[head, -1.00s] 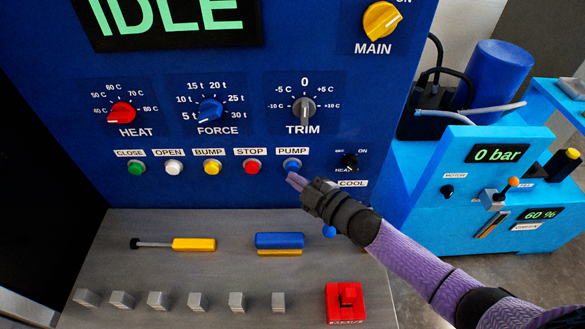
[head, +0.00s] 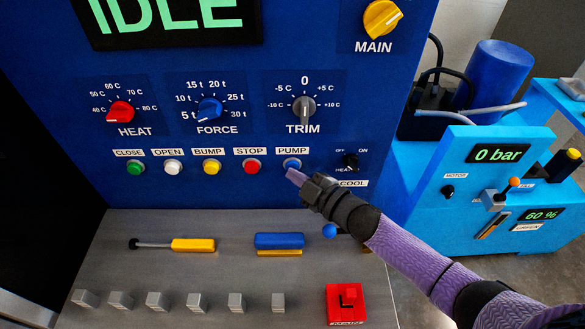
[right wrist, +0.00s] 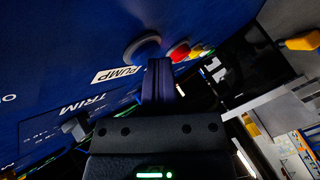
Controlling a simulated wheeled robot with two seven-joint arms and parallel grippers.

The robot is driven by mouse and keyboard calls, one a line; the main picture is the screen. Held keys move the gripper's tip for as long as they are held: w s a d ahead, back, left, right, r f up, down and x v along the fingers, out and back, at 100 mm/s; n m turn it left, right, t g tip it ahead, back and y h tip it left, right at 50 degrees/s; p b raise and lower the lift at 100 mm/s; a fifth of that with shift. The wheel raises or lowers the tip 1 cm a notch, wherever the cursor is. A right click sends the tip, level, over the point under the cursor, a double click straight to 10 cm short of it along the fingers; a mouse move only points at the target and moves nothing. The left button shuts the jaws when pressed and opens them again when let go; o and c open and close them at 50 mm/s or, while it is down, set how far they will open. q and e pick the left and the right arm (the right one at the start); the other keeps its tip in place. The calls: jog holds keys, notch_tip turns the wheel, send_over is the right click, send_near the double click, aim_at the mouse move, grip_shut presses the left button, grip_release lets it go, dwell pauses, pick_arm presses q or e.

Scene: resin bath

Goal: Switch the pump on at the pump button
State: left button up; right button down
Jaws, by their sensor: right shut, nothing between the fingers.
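The pump button (head: 292,164) is a blue round button under the PUMP label, at the right end of the button row on the blue panel. It also shows in the right wrist view (right wrist: 143,52), just left of my fingertips. My right gripper (head: 293,176) is shut and empty. Its purple fingertips are just below the pump button in the head view, very close to it. I cannot tell whether they touch it. The display (head: 175,20) above reads IDLE. My left gripper is not in view.
The red stop button (head: 251,167) is the nearest neighbour, with the yellow bump button (head: 212,167) beyond it. A small heat switch (head: 350,161) sits to the right. The grey shelf (head: 215,262) below carries a yellow-handled tool (head: 193,245) and a blue block (head: 279,241).

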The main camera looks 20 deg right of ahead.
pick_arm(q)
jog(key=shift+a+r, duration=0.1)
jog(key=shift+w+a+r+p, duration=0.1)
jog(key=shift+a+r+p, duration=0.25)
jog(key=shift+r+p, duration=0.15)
pick_arm(e)
jog(key=shift+s+a, duration=0.25)
jog(key=shift+s, duration=0.6)
pick_arm(q)
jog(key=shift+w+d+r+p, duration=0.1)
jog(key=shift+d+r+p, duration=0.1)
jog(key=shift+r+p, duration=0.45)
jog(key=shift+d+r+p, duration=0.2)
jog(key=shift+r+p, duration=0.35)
jog(key=shift+p, duration=0.05)
pick_arm(e)
jog(key=s, duration=0.2)
jog(key=s+a, duration=0.1)
jog(key=s, duration=0.2)
jog(key=shift+a, duration=0.2)
jog(key=shift+w, duration=0.1)
